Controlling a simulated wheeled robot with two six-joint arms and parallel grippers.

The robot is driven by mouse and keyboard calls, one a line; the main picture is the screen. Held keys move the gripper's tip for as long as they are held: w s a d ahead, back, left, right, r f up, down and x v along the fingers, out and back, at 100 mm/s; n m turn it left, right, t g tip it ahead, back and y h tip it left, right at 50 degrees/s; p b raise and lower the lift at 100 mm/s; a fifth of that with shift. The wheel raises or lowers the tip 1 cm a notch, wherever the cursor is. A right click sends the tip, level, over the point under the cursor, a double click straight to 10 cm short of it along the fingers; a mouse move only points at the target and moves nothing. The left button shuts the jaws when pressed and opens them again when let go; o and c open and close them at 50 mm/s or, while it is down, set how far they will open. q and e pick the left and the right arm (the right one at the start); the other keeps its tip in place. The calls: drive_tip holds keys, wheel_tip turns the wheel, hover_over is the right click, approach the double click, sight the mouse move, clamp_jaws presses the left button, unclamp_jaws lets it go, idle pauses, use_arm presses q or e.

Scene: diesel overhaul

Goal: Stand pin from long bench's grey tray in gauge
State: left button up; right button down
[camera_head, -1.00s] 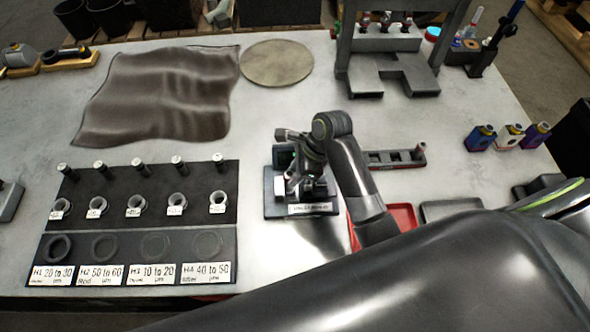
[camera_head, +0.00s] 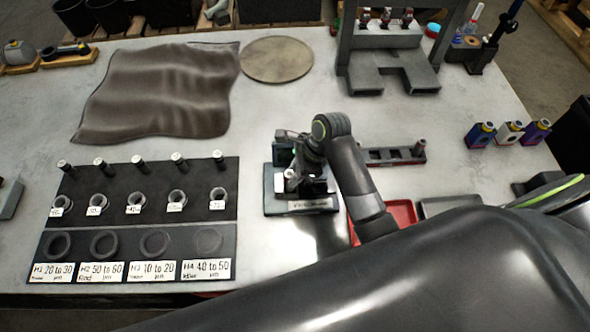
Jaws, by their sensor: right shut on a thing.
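The gauge (camera_head: 300,206) is a small dark stand with a grey base and a label on its front edge, near the middle of the long bench. My right gripper (camera_head: 297,174) is over the gauge, pointing down, and is shut on a small pin. The pin is mostly hidden by the fingers and wrist, so I cannot tell whether it touches the gauge. The grey tray (camera_head: 436,208) lies to the right of the gauge, partly covered by my right arm; no pin shows in its visible part. My left gripper is out of view.
A red tray (camera_head: 404,212) lies beside the grey one, partly behind my arm. A dark slotted block (camera_head: 394,156) stands behind them. A black board (camera_head: 150,185) with several pins and rings, and labelled places in front, is at left. A press frame (camera_head: 388,70) stands behind.

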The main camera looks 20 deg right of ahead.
drive_tip(key=shift+f, duration=0.2)
idle(0.3)
drive_tip(key=shift+f, duration=0.25)
drive_tip(key=c, duration=0.7)
unclamp_jaws()
drive_tip(key=shift+r, duration=0.1)
wheel_tip(320, 180, up, 8)
idle(1.0)
drive_tip(key=shift+s+f, duration=0.1)
drive_tip(key=shift+f, duration=0.1)
idle(0.6)
